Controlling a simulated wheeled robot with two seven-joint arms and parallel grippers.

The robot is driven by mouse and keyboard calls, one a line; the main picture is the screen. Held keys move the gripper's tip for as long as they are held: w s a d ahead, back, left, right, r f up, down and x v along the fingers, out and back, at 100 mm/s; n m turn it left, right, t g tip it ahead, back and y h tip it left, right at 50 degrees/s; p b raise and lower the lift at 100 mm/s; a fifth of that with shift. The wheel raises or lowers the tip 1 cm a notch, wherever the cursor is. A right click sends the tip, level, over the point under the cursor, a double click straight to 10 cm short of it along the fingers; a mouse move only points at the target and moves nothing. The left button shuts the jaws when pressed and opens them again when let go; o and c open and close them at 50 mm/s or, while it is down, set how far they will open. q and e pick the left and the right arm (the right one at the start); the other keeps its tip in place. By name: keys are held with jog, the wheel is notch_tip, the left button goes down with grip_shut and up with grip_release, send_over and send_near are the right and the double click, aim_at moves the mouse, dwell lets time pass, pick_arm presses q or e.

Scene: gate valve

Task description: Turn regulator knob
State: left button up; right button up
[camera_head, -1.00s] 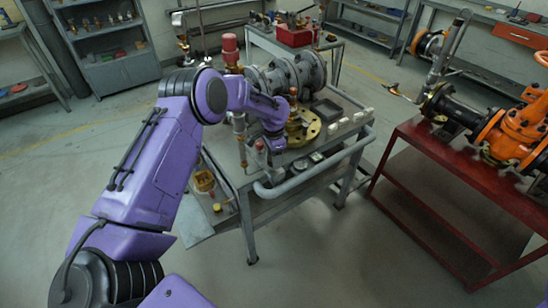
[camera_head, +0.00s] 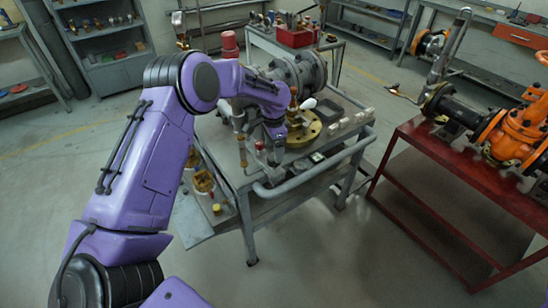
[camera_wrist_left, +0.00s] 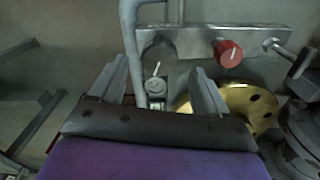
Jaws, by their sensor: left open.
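In the left wrist view, a red knob (camera_wrist_left: 229,54) with a pale mark sits on a grey metal plate (camera_wrist_left: 197,42), just right of my left gripper. A small round grey fitting (camera_wrist_left: 156,86) with a pale stem shows between the fingers, apart from both. My left gripper (camera_wrist_left: 158,68) is open, with nothing visibly held. In the head view, my left gripper (camera_head: 276,150) hangs over the near edge of the workbench, its fingers hard to make out. A small red spot (camera_head: 260,145) beside it may be the knob. My right gripper is out of view.
The grey workbench (camera_head: 222,194) carries a brass flange (camera_head: 304,132) and a large grey valve body (camera_head: 298,72). A pipe rail (camera_head: 290,187) runs along its front. A red table (camera_head: 440,177) with an orange valve (camera_head: 520,130) stands right. Floor between them is clear.

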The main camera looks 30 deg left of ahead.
pick_arm(q)
notch_tip(320, 180, up, 6)
jog(key=shift+r+b, duration=0.15)
jog(key=shift+b, duration=0.2)
jog(key=w+d+f+n+t+b, duration=0.2)
jog(key=w+d+f+t+b, duration=0.1)
jog(key=w+d+t+b, duration=0.3)
jog(key=w+d+f+n+t+b, duration=0.1)
jog(key=w+d+f+t+b, duration=0.3)
jog(key=w+d+t, duration=0.3)
jog(key=s+a+f+n+g+y+b, duration=0.1)
jog(key=s+a+f+n+y+b, duration=0.2)
jog(key=s+n+y, duration=0.5)
jog(key=s+a+f+n+g+y+b, duration=0.15)
jog(key=s+n+y+b, duration=0.25)
jog(key=s+n+y, duration=0.5)
jog(key=w+a, duration=0.1)
jog(key=a, duration=0.2)
jog(key=w+a+m+h, duration=0.1)
jog(key=a, duration=0.1)
jog(key=w+a+m+h, duration=0.1)
jog(key=w+a, duration=0.1)
jog(key=a, duration=0.1)
jog(key=shift+a+r, duration=0.15)
jog(key=shift+a, duration=0.2)
